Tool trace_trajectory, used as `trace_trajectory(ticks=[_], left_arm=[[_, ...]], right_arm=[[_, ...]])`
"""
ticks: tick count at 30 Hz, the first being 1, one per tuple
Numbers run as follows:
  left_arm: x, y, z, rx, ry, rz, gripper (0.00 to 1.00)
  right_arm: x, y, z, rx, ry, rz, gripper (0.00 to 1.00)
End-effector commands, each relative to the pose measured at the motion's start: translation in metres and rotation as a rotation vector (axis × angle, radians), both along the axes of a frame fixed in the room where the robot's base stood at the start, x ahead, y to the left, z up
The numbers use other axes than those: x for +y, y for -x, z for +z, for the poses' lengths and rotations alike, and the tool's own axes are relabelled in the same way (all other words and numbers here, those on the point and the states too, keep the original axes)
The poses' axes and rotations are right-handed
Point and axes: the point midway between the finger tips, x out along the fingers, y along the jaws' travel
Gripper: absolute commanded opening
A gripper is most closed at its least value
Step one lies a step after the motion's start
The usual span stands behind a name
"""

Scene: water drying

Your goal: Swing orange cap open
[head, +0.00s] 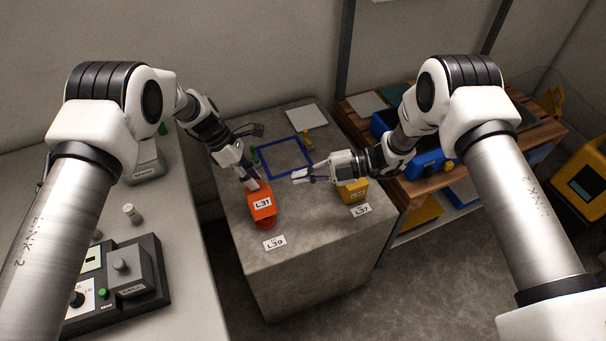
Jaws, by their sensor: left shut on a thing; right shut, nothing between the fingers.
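An orange box labelled L31 (262,204) stands on the grey block-like table, with an orange round part (267,224) low at its front. Whether its cap is open or shut is too small to tell. My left gripper (251,184) reaches down to the top rear of the orange box and is shut on it; the fingertips are partly hidden. My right gripper (297,177) is shut and empty, pointing left above the table, to the right of the orange box and apart from it.
A yellow box (352,191) sits on the table's right side, behind a label L37 (361,210). A label L39 (274,243) lies in front of the orange box. A blue frame (263,171) and white sheet (306,116) lie farther back. A control panel (150,300) is left.

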Motion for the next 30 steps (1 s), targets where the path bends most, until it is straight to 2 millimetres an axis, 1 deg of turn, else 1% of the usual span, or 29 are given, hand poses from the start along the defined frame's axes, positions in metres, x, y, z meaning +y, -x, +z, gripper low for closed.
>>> trace_trajectory(ticks=[1, 9, 12, 16, 27, 30], left_arm=[[0.0, 0.003, -0.007, 0.005, -0.003, 0.0, 0.0], [0.0, 0.003, -0.007, 0.005, -0.003, 0.0, 0.0], [0.0, 0.003, -0.007, 0.005, -0.003, 0.0, 0.0], [0.0, 0.003, -0.006, 0.005, -0.003, 0.0, 0.0], [0.0, 0.002, -0.007, 0.004, -0.003, -0.001, 0.0], [0.0, 0.002, -0.007, 0.004, -0.003, -0.001, 0.0]], right_arm=[[0.012, 0.001, -0.005, 0.0, 0.002, 0.005, 0.0], [0.068, 0.0, -0.02, 0.002, 0.0, 0.003, 0.0], [0.077, -0.012, -0.031, 0.0, 0.0, 0.001, 0.0], [0.084, -0.02, -0.037, 0.0, 0.0, 0.001, 0.0], [0.086, -0.023, -0.04, 0.002, 0.001, 0.0, 0.0], [0.089, -0.028, -0.042, -0.001, 0.001, 0.002, 0.0]])
